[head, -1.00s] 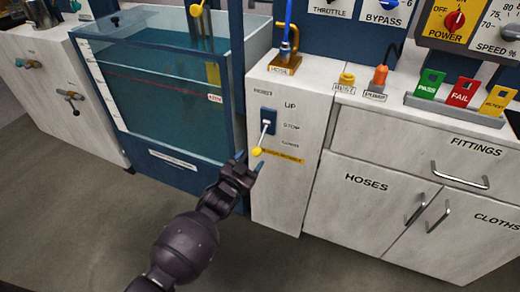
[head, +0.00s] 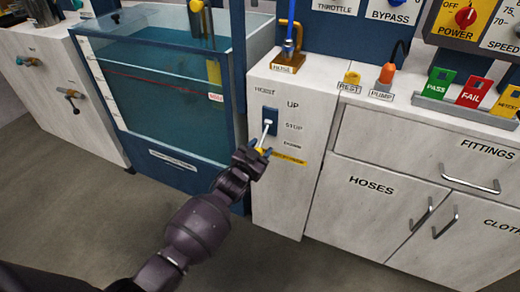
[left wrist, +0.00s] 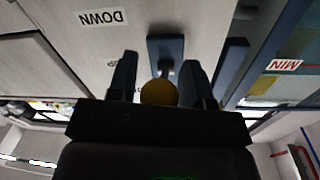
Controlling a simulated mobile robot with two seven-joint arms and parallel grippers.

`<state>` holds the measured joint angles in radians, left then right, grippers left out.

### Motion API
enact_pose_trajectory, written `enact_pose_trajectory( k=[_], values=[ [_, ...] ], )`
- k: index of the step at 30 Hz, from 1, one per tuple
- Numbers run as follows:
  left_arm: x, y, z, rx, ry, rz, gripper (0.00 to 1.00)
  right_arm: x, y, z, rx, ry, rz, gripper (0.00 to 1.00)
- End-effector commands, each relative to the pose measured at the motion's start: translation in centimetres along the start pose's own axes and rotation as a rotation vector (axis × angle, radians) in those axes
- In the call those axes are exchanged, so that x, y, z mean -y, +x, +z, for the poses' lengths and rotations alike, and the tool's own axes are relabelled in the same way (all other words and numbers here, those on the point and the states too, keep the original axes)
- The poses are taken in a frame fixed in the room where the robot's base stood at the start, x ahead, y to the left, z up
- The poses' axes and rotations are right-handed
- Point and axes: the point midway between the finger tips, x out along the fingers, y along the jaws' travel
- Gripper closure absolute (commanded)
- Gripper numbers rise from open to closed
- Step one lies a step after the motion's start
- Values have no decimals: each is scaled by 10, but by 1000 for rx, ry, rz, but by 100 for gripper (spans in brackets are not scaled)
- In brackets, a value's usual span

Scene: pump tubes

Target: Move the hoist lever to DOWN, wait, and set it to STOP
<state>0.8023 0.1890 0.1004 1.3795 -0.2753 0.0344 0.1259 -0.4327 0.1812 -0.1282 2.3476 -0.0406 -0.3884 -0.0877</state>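The hoist lever (head: 266,134) is a pale rod with a yellow knob, on a blue plate (head: 270,119) on the front of the white cabinet. Labels UP, STOP and DOWN run from top to bottom beside it. The rod slants out and downward; I cannot tell which setting it is at. My left gripper (head: 257,150) is at the knob and partly hides it in the head view. In the left wrist view the knob (left wrist: 158,92) sits between the two blue fingers (left wrist: 160,85), with gaps at both sides. My right gripper is not in view.
A water tank (head: 165,90) stands left of the cabinet, close to my left arm. The hoist hook (head: 289,48), a yellow REST piece (head: 351,79) and an orange PUMP plug (head: 386,75) stand on the worktop. Drawers and doors are at the right. The floor in front is clear.

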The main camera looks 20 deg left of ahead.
Motion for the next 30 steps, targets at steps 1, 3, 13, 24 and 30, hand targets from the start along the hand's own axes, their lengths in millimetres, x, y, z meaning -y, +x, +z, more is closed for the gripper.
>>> enact_pose_trajectory(
  k=[1, 3, 13, 24, 30],
  values=[
    [0, 0, 0, 0, 0, 0, 62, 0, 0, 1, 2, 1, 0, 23],
    [0, 0, 0, 0, 0, 0, 73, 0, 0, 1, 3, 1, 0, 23],
    [0, 0, 0, 1, 0, 0, 100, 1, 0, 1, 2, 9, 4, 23],
    [6, -2, -20, 79, -5, 21, 100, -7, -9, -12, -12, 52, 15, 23],
    [9, -6, -32, 178, -9, 48, 100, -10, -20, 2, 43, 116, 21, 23]
  ],
)
